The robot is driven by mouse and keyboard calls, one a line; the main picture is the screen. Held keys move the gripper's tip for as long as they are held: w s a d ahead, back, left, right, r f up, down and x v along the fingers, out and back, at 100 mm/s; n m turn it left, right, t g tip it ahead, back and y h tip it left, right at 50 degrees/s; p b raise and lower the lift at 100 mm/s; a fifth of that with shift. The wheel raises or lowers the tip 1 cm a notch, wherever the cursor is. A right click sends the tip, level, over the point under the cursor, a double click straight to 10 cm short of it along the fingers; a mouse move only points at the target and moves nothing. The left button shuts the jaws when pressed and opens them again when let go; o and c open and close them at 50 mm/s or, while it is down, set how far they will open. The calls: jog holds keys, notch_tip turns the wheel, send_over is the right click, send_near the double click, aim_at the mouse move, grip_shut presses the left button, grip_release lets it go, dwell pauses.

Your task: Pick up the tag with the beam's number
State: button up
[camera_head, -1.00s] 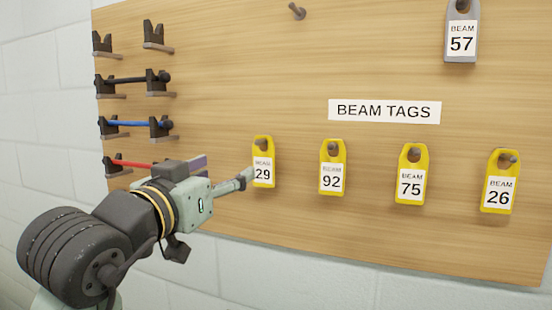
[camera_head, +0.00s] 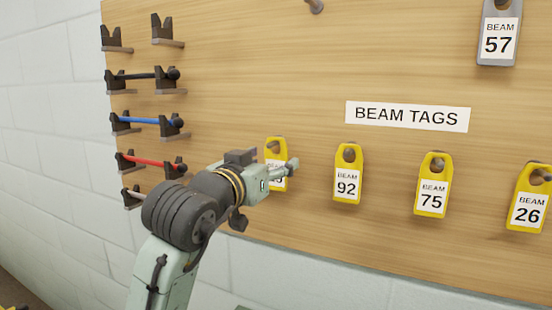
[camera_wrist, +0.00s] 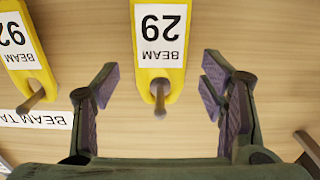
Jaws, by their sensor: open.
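My gripper (camera_head: 288,168) is open in front of the yellow tag 29 (camera_head: 276,153) and hides part of its label in the head view. In the wrist view, upside down, the tag 29 (camera_wrist: 160,50) hangs on its peg between the spread fingers of my gripper (camera_wrist: 160,85), with a gap on each side. Yellow tags 92 (camera_head: 347,175), 75 (camera_head: 432,186) and 26 (camera_head: 528,200) hang on pegs to the right. Tag 92 (camera_wrist: 20,45) also shows at the left of the wrist view. A grey tag reading BEAM 57 (camera_head: 498,35) hangs at upper right.
A BEAM TAGS sign (camera_head: 407,116) is on the wooden board (camera_head: 240,70) above the yellow tags. Dark brackets, some holding black, blue (camera_head: 145,120) and red (camera_head: 150,160) rods, stand out at the board's left. A bare peg (camera_head: 315,6) is at the top.

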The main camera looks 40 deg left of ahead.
jog(key=shift+x, duration=0.85)
jog(key=shift+c, duration=0.2)
jog(key=c, duration=1)
